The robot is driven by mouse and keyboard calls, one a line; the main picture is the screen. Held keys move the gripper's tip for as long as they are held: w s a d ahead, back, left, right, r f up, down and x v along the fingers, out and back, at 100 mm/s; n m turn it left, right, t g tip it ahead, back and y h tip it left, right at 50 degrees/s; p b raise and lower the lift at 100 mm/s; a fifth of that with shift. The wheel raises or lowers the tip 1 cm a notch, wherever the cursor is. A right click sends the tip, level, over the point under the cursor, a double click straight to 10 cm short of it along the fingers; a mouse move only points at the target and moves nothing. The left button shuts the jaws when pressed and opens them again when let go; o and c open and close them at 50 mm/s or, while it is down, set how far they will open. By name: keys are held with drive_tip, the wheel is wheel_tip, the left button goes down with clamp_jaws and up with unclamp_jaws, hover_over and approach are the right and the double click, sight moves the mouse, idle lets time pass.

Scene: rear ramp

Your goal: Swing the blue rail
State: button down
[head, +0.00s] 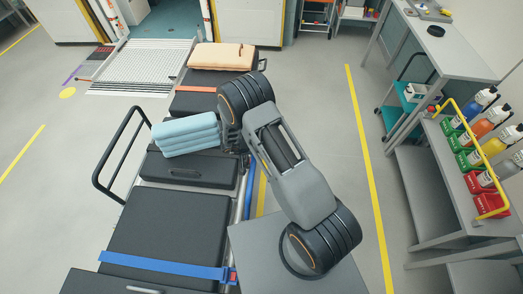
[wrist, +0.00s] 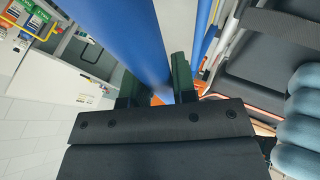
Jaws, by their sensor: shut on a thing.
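The blue rail (wrist: 132,40) runs as a thick bar from the top of the wrist view down between the two dark fingers of my gripper (wrist: 155,85). My gripper is shut on it. In the head view, a narrow blue length of the rail (head: 247,191) shows along the right side of the stretcher (head: 165,236). My gripper (head: 232,143) is at that side, beside the folded blue blanket, and is partly hidden behind my own arm. The rail's grasped part is hidden in the head view.
The light blue folded blanket (head: 186,134) lies on the black stretcher padding. A black looped side rail (head: 119,150) stands on its left. A blue strap (head: 165,265) crosses the near end. A bench with bottles (head: 482,140) stands at the right. Floor between bench and stretcher is clear.

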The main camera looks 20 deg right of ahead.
drive_tip(key=shift+w+a+f+h, duration=0.1)
drive_tip(key=shift+w+a+h, duration=0.1)
drive_tip(key=shift+a, duration=0.35)
drive_tip(key=shift+w+a+h, duration=0.2)
drive_tip(key=shift+a, duration=0.3)
drive_tip(key=shift+a, duration=0.1)
drive_tip(key=c, duration=0.9)
unclamp_jaws()
drive_tip(key=shift+a, duration=0.15)
drive_tip(key=shift+w, duration=0.1)
drive_tip(key=b+v, duration=0.1)
drive_tip(key=v, duration=1.2)
drive_tip(key=shift+w+a+r+b, duration=0.1)
drive_tip(key=shift+a+r+b, duration=0.1)
drive_tip(key=shift+r+b, duration=0.15)
drive_tip(key=shift+g, duration=0.3)
